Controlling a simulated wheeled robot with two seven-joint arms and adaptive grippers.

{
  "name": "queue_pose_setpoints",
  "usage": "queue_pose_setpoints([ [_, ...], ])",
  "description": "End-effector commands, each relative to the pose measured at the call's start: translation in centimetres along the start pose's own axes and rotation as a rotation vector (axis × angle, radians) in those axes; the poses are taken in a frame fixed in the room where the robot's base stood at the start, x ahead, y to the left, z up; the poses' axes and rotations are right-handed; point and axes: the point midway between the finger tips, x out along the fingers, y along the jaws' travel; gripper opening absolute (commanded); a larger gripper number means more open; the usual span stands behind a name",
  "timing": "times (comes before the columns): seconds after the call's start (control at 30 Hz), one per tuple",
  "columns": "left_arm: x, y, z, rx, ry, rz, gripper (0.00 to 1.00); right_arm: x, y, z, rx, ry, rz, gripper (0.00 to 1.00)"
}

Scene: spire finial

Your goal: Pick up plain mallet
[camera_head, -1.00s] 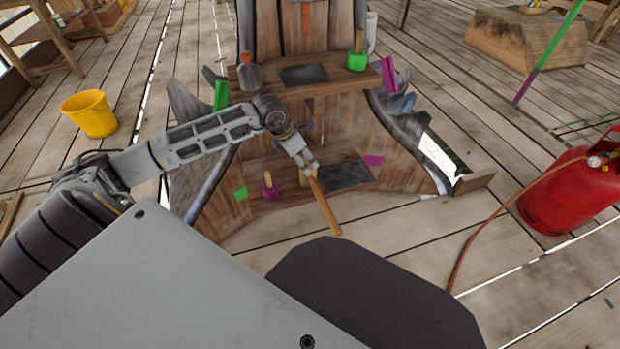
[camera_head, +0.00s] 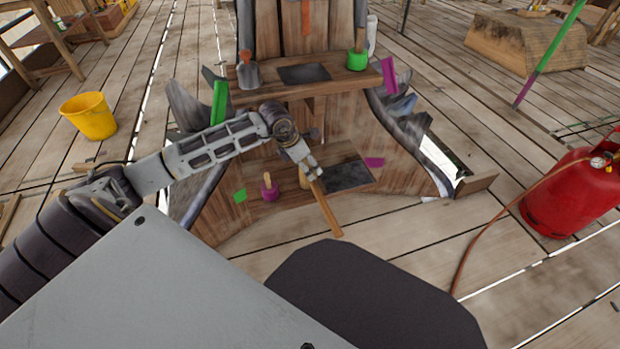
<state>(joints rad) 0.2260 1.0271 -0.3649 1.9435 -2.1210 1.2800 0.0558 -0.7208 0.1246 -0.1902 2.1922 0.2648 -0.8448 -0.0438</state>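My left gripper (camera_head: 311,172) reaches down over the lower wooden shelf (camera_head: 285,192) of the spire. A small tan, upright piece (camera_head: 303,181), which looks like the plain mallet, is at its fingers and mostly hidden behind them. I cannot tell whether the fingers are closed on it. A long light-brown wooden stick (camera_head: 326,211) slants from just below the fingers toward the front, past the shelf edge. I cannot tell whether it is part of the mallet. A purple mallet (camera_head: 268,189) stands on the same shelf to the left. My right gripper is not in view.
A dark plate (camera_head: 347,176) lies on the lower shelf to the right. The upper shelf holds a trowel (camera_head: 248,74) and a green mallet (camera_head: 357,59). A yellow bucket (camera_head: 89,116) stands left and a red gas cylinder (camera_head: 567,197) right. Floor between is mostly clear.

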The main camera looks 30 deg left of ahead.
Motion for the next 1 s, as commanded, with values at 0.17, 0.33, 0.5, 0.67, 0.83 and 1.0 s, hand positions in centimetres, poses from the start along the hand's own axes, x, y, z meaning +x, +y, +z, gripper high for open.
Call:
queue_pose_setpoints([
  [0.17, 0.0, 0.0, 0.0, 0.0, 0.0, 0.0, 0.53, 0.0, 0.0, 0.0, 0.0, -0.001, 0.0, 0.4],
  [0.33, 0.0, 0.0, 0.0, 0.0, 0.0, 0.0, 0.31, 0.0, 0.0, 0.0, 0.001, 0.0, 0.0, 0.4],
  [0.5, -0.1, 0.0, 0.1, 0.0, -0.002, 0.001, 0.22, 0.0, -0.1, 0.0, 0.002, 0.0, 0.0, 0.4],
  [0.67, -0.1, 0.0, 0.1, 0.0, -0.002, 0.001, 0.22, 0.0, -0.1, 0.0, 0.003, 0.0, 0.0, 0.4],
  [0.83, -0.7, 0.1, 0.3, 0.0, -0.003, 0.001, 0.22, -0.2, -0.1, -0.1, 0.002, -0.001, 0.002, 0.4],
  [1.0, -1.9, 0.1, 0.8, 0.0, -0.003, 0.003, 0.22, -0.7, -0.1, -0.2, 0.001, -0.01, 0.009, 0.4],
])
